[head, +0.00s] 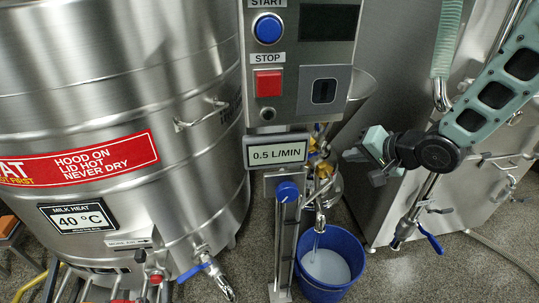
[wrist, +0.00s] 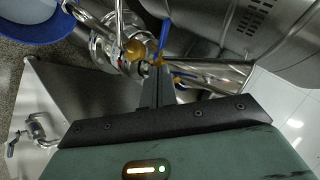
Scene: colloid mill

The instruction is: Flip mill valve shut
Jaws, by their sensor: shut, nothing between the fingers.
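My gripper (head: 358,153) is shut and empty, held to the right of the control post in the head view. In the wrist view its fingertips (wrist: 156,72) point at steel pipework. The mill's steel fittings (head: 322,170) with yellow parts show behind the post and are partly hidden by it. In the wrist view a yellow knob (wrist: 134,50) and a thin blue lever (wrist: 164,36) lie just beyond the fingertips. I cannot tell for sure which part is the mill valve's handle, or whether the fingers touch it.
A blue bucket (head: 330,278) with pale liquid stands on the floor below the mill. A steel vat (head: 110,105) with a blue-handled tap (head: 190,272) fills the left. Another blue lever (head: 431,240) hangs at right. The control panel (head: 298,75) is close to my gripper.

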